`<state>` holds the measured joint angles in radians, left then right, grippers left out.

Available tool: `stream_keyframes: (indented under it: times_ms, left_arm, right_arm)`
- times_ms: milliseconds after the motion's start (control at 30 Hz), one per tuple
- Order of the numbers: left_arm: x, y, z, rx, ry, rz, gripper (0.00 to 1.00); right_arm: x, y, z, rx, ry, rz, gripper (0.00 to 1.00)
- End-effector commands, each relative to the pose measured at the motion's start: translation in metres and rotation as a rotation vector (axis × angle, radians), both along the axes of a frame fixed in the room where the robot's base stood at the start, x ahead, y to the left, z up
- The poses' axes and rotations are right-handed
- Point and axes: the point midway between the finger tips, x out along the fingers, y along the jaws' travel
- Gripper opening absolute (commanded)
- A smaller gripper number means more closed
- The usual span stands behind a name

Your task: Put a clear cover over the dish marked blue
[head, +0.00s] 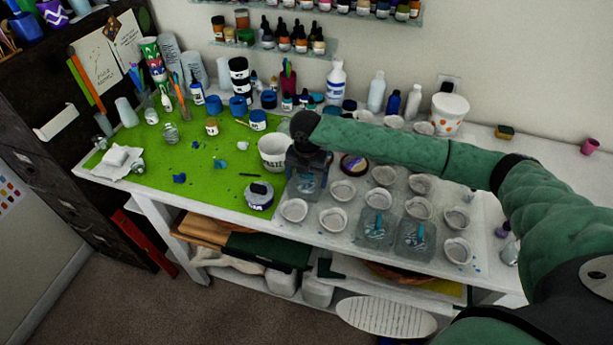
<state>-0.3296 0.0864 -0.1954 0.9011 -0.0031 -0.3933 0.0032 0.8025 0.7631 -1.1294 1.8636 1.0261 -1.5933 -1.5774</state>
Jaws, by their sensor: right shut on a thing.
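My right arm reaches in from the right, and my right gripper (309,166) is over the white table near the green mat's right edge. It is shut on a clear, box-like cover (308,186) with a bluish tint, partly hidden by the gripper. Two similar clear covers with blue marks, a left one (376,232) and a right one (416,240), sit among the small white dishes at the front. Several open pale dishes stand around them, such as a front one (293,210) and a right one (457,251). I cannot tell which dish is marked blue. My left gripper is out of view.
A white labelled tub (273,152) and a grey-lidded jar (259,196) stand close to my gripper's left. The green mat (215,175) holds small blue bits and jars. Bottles line the back, including a white one (336,82). A dotted cup (447,112) stands behind my arm.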

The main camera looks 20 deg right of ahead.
Motion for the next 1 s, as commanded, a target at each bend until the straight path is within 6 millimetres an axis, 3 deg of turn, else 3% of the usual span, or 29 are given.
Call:
stream_keyframes:
  times_ms: [67, 100, 167, 567, 800, 867, 1000]
  left_arm:
    - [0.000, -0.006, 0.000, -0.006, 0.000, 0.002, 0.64]
    - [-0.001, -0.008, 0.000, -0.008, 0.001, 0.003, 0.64]
    - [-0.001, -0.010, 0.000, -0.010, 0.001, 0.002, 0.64]
    - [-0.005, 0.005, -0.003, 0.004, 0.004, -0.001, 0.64]
    - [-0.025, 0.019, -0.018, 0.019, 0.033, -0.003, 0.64]
    - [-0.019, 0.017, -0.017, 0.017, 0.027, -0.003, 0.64]
    - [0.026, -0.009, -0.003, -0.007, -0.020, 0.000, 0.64]
  right_arm:
    - [0.000, 0.000, 0.000, 0.000, 0.000, 0.000, 0.66]
    - [0.000, 0.000, 0.000, 0.000, 0.000, 0.000, 0.93]
    - [0.000, 0.000, 0.000, 0.000, 0.000, 0.000, 1.00]
    - [0.000, 0.000, 0.000, 0.000, 0.000, 0.000, 1.00]
    - [0.001, 0.000, 0.011, 0.000, -0.002, 0.000, 1.00]
    - [0.001, 0.000, 0.017, 0.001, -0.002, 0.000, 1.00]
    - [0.001, 0.000, 0.034, 0.001, -0.003, 0.001, 1.00]
